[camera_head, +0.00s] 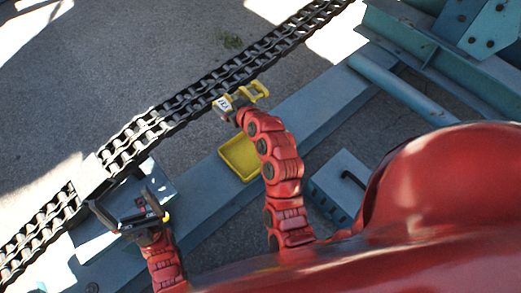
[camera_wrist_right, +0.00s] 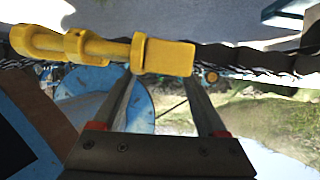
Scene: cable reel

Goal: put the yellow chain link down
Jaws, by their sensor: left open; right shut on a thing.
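The yellow chain link (camera_head: 259,91) is at the tip of my right gripper (camera_head: 234,104) in the head view, close beside the dark chain (camera_head: 225,82). In the right wrist view the yellow link (camera_wrist_right: 85,46) lies across the tips of my right gripper (camera_wrist_right: 158,78), which is shut on it. The dark chain passes behind the link there; I cannot tell whether they touch. My left gripper (camera_head: 128,206) is open at the lower left, by the chain near a gap in its run.
A yellow tray (camera_head: 238,158) lies on the blue beam (camera_head: 325,103), just left of my right arm. A blue-grey box with a dark handle (camera_head: 338,187) stands to the right. Blue steelwork (camera_head: 425,45) fills the upper right. Grey ground (camera_head: 80,85) at the upper left is open.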

